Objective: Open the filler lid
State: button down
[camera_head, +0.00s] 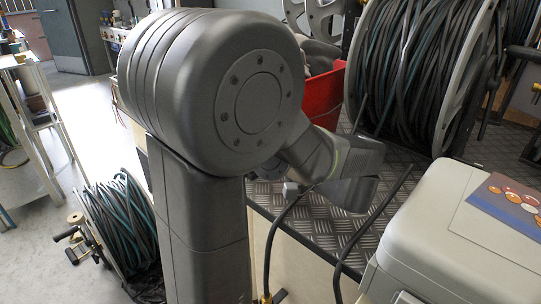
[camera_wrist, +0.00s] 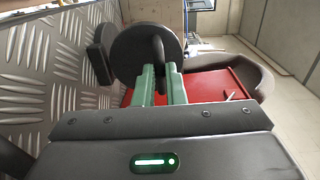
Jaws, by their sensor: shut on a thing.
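The filler lid appears to be the dark round disc (camera_wrist: 133,48) in the wrist view, in front of a red body (camera_wrist: 215,86). My gripper (camera_wrist: 160,70) has green fingers that are close together at the disc's lower part. They are shut on a small dark grip that stands out from the disc. A smaller dark piece (camera_wrist: 100,55) sits just left of the disc. I cannot tell whether the lid is lifted. In the head view my gripper (camera_head: 352,190) is low over the patterned metal plate; its fingers and the lid are hidden there.
A red bin (camera_head: 323,97) stands behind my arm. A large hose reel (camera_head: 415,65) is at the back right. A grey case (camera_head: 430,220) is at the front right. Dark hoses (camera_head: 375,215) rise near my gripper. Another hose reel (camera_head: 120,225) stands on the floor at left.

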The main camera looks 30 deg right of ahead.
jog(key=shift+s+f, duration=0.15)
jog(key=shift+f, duration=0.15)
jog(key=c, duration=1.5)
grip_release()
jog(key=shift+r, duration=0.1)
notch_tip(320, 180, up, 10)
jog(key=p, duration=0.4)
